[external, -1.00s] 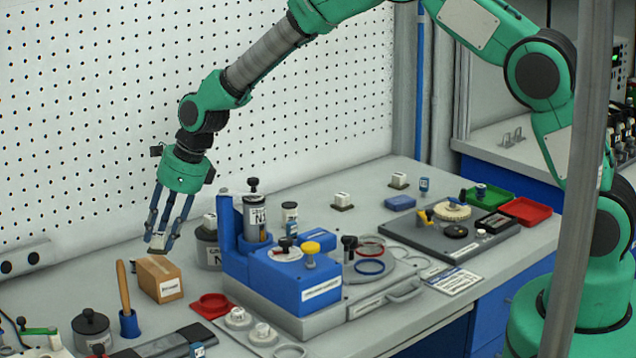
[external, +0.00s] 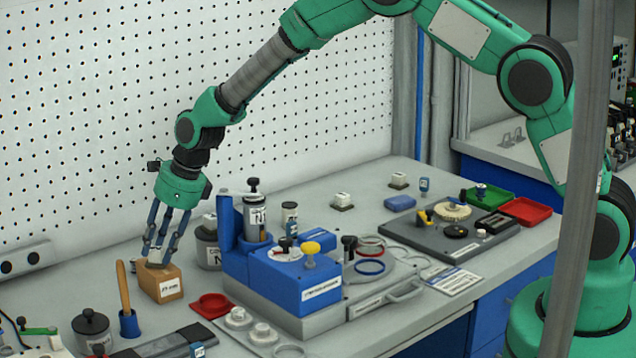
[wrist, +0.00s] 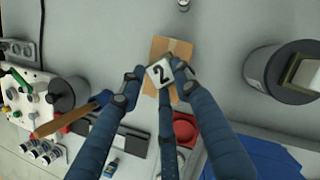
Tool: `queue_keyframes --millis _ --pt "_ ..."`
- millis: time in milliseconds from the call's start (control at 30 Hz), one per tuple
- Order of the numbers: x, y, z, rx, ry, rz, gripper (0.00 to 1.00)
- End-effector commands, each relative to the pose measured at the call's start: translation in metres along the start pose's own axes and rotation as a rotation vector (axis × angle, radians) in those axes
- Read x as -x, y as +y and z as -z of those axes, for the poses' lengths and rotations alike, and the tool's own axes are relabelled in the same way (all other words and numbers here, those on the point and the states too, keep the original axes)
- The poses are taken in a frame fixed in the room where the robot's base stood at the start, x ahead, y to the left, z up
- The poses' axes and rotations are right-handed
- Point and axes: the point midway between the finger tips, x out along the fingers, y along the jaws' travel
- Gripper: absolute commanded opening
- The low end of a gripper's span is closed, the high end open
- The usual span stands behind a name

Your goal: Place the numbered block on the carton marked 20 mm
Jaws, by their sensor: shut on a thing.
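The numbered block (wrist: 160,72) is a small white cube with a black 2 on the face turned to the wrist camera. My gripper (external: 157,262) is shut on it, with blue fingers around its sides. The brown carton (external: 161,285) stands on the bench directly below, with a white label on its front too small to read surely. In the wrist view the carton (wrist: 172,47) shows behind the block. The fingertips mostly hide the block in the external view. It is at the carton's top; I cannot tell whether it touches.
A wooden-handled tool (external: 124,290) stands in a blue holder close left of the carton. A grey cylinder (external: 208,250) stands behind right, with a pale block on top. A red dish (external: 211,305) and a blue fixture (external: 285,280) lie to the right.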

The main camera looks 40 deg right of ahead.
Motion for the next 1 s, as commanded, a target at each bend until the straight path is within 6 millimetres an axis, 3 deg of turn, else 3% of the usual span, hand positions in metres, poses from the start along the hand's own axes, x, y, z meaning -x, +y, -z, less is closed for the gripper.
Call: queue_keyframes --millis 300,333,433,800,1000 --pt "-0.002 0.0 0.001 0.0 0.0 0.0 0.0" --pt "-0.002 0.0 0.001 0.0 0.0 0.0 0.34" --pt "-0.002 0.0 0.001 0.0 0.0 0.0 0.51" --pt "-0.001 0.0 0.0 0.0 0.0 0.0 0.51" --pt "0.011 -0.001 -0.001 0.0 -0.001 0.001 0.51"
